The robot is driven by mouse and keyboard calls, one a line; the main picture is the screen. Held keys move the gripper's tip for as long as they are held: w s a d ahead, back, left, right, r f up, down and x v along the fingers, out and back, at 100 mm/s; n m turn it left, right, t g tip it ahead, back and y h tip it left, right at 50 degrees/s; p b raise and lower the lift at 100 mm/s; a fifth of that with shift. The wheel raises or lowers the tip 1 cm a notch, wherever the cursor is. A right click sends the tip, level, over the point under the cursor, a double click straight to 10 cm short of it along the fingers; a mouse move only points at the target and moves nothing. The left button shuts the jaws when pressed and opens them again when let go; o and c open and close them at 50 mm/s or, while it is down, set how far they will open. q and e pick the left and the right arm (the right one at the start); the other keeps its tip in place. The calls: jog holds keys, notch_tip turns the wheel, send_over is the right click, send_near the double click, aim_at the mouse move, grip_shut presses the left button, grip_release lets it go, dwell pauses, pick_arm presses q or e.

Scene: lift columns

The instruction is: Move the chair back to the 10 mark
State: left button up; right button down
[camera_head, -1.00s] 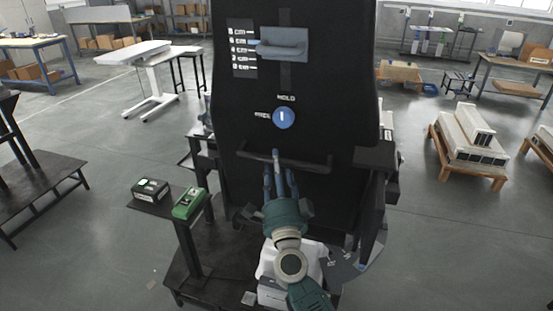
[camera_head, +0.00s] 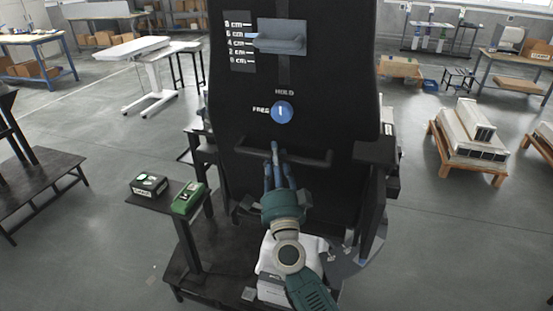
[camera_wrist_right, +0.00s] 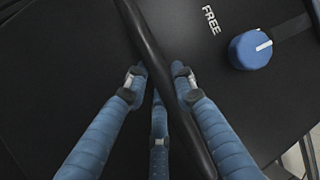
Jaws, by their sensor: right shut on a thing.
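The chair back (camera_head: 235,95) is a tall black panel standing upright in the middle of the head view. It bears a printed cm scale (camera_head: 240,42) with marks from 0 to 8. A grey-blue block (camera_head: 285,38) sits beside the scale, around the 4 to 6 marks. Below is a round blue knob (camera_head: 282,113), its white mark pointing up toward HOLD, with FREE at its left. My right gripper (camera_head: 276,158) is shut on the black bar handle (camera_head: 310,160). In the right wrist view the fingers (camera_wrist_right: 158,85) straddle the bar (camera_wrist_right: 150,40). My left gripper is out of view.
A small side stand at the left holds a dark box (camera_head: 149,185) and a green box (camera_head: 189,198). A low dark bench (camera_head: 40,185) stands further left. A wooden pallet with grey units (camera_head: 470,140) is at the right. Grey floor is open on both sides.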

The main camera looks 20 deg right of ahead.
jog(key=shift+n+t+y, duration=0.3)
jog(key=shift+n+t, duration=0.2)
jog(key=shift+t, duration=0.4)
jog(key=s+a+f+b, duration=0.1)
jog(key=b, duration=0.1)
jog(key=s+f+b, duration=0.1)
jog(key=b, duration=0.1)
jog(key=s+a+f+b, duration=0.1)
jog(key=s+b, duration=0.1)
jog(key=shift+a, duration=0.35)
jog(key=c, duration=1.7)
grip_release()
jog(key=v, duration=1.1)
jog(key=shift+s, duration=0.45)
jog(key=shift+a+f, duration=0.1)
jog(key=shift+f, duration=0.05)
